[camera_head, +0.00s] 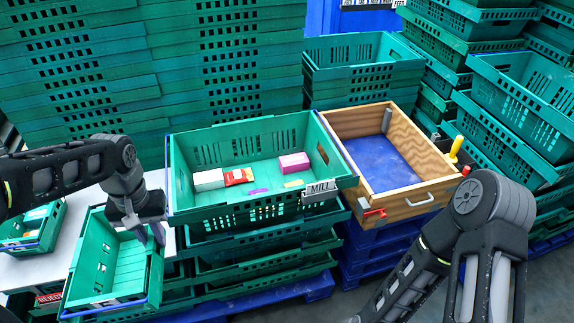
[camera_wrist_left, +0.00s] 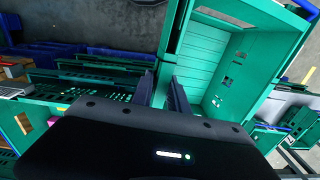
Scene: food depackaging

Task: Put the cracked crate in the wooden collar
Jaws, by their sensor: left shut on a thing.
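A small green crate (camera_head: 122,262) hangs tilted at the lower left, empty, with a blue strip on its rim.
A large green crate (camera_head: 240,212) labelled MILL, holding several small packages, tops a stack between the held crate and the collar. Another small green crate (camera_head: 48,232) sits on a pale table (camera_head: 62,268) at left. Tall green crate stacks (camera_head: 230,60) stand behind and at right.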

